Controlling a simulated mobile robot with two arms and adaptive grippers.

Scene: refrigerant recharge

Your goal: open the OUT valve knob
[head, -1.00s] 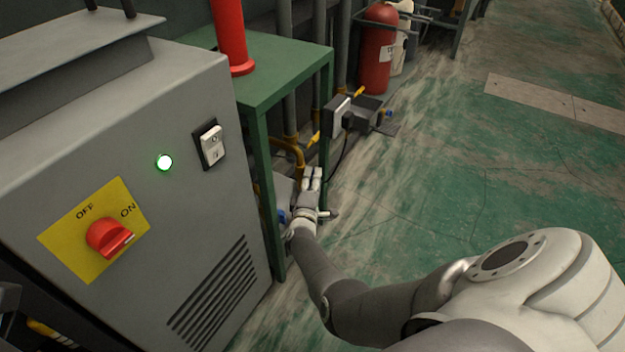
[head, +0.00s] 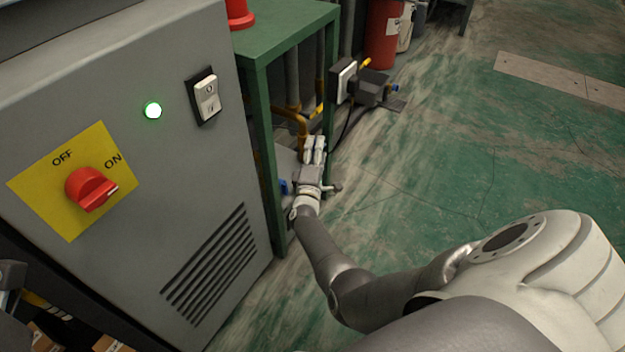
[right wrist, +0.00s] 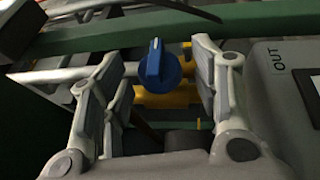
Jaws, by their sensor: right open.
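The OUT valve knob (right wrist: 160,64) is blue with a white stripe and shows in the right wrist view, in front of a yellow pipe. It lies between the fingers of my right gripper (right wrist: 160,85), which are spread open with a gap on each side. A grey unit marked OUT (right wrist: 285,90) is at the right of that view. In the head view my right gripper (head: 314,150) reaches beside the green table's leg, and I cannot make out the OUT knob there.
A grey cabinet (head: 120,180) with a red OFF/ON switch (head: 90,188) and a lit green lamp (head: 153,110) fills the left. The green table (head: 285,30) stands behind it. A red cylinder (head: 383,35) is at the back. The floor at right is clear.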

